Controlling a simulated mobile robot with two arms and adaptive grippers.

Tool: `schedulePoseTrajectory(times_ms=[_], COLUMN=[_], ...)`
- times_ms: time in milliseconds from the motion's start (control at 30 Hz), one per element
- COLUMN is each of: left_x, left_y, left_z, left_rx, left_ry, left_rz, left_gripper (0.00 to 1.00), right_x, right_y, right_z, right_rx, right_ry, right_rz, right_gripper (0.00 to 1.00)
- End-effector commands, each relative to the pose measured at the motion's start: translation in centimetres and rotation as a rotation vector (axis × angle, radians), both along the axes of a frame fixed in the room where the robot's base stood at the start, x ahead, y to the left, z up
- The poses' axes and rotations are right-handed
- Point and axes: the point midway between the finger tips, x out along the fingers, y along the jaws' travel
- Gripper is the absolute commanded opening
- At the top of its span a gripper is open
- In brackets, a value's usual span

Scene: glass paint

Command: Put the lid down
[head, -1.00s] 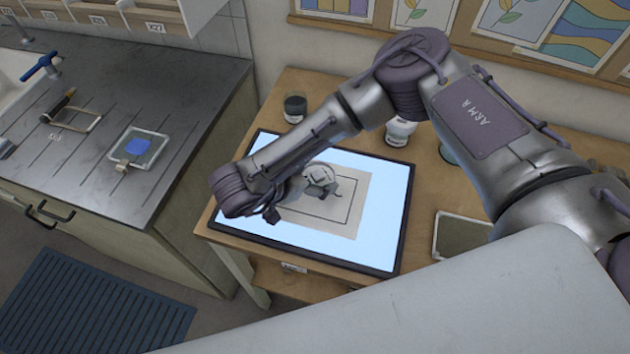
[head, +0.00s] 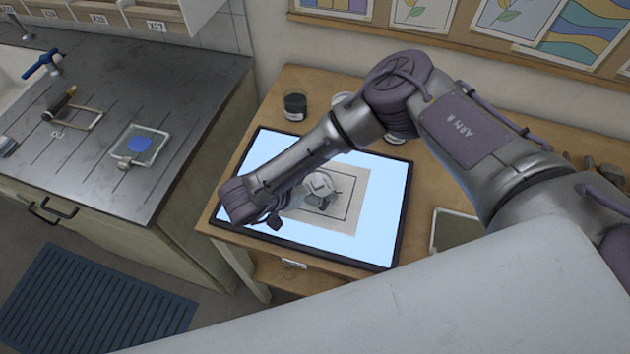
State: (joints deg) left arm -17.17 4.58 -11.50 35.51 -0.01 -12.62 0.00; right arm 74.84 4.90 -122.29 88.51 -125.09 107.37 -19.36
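My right gripper (head: 322,189) points down over the middle of the lit panel (head: 383,224), above a grey sheet with a dark outlined rectangle (head: 347,225). Its fingertips are small and partly hidden by its own body, so I cannot tell whether it is open or shut. No lid can be made out in or beside it. A dark jar (head: 295,107) stands behind the panel's back edge. A pale jar (head: 396,138) is mostly covered by my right arm. My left gripper is out of view.
A framed grey-green pad (head: 455,228) lies right of the panel. The counter at left holds a tray with a blue patch (head: 140,146) and a handled tool (head: 62,103). Bare wood shows behind the panel. My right arm spans the table.

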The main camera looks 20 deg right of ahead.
Motion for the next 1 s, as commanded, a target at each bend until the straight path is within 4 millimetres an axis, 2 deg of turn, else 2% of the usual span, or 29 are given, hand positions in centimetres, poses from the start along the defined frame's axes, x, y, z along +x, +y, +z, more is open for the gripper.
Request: schedulePoseTrajectory(times_ms=[300,467,733,1000], left_x=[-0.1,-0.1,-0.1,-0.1], left_y=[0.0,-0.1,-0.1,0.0], left_z=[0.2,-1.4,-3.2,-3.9], left_rx=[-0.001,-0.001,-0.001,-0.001], left_ry=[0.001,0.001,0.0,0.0], left_rz=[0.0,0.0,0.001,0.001], left_gripper=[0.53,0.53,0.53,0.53], right_x=[-0.1,-0.9,-2.8,-3.9], right_y=[0.2,2.3,6.6,8.6], right_z=[0.4,1.7,5.5,7.3], right_rx=[0.001,0.002,0.002,0.0], right_ry=[0.0,-0.002,-0.006,-0.003], right_rz=[0.001,0.005,0.007,0.002], right_gripper=[1.0,1.0,1.0,1.0])
